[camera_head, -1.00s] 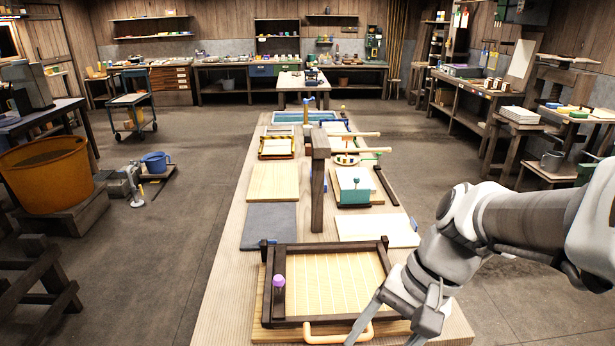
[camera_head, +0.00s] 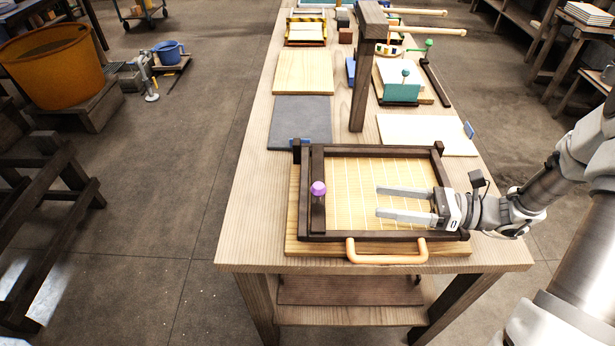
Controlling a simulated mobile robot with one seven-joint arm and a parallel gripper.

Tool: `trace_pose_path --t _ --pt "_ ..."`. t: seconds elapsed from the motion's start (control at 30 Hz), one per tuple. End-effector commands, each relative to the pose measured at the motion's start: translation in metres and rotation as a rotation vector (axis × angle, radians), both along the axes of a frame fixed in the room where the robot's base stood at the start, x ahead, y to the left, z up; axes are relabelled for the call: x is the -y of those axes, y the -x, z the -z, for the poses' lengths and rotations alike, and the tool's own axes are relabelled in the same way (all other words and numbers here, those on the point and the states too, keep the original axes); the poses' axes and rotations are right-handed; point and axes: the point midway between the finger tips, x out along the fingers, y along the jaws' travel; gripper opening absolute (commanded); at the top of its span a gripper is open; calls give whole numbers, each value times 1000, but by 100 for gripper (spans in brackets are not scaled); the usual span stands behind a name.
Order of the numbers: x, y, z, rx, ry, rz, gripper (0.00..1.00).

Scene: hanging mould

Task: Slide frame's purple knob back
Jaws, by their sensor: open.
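The dark wooden frame (camera_head: 374,236) lies flat on the near end of the long table, around a pale gridded mesh (camera_head: 365,170). The purple knob (camera_head: 318,188) stands on the dark bar at the frame's left side. My gripper (camera_head: 378,201) reaches in from the right over the mesh, fingers pointing left towards the knob. Its two fingers are apart with nothing between them. A gap of bare mesh separates the fingertips from the knob. How high the fingers are above the mesh is hard to tell.
An orange handle (camera_head: 386,258) sticks out at the frame's near edge. Behind the frame stand a dark upright post (camera_head: 361,85), a grey slab (camera_head: 301,122) and a pale board (camera_head: 425,134). The table top (camera_head: 245,215) left of the frame is clear.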

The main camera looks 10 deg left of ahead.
Motion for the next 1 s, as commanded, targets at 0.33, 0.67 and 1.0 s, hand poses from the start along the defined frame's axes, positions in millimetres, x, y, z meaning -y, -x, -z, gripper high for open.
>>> trace_pose_path --t 0.33,0.67,1.0 --pt "-19 -3 6 -27 -29 21 68" --pt "-90 1 7 -26 -28 18 68" --pt "-154 3 6 -25 -28 20 68"
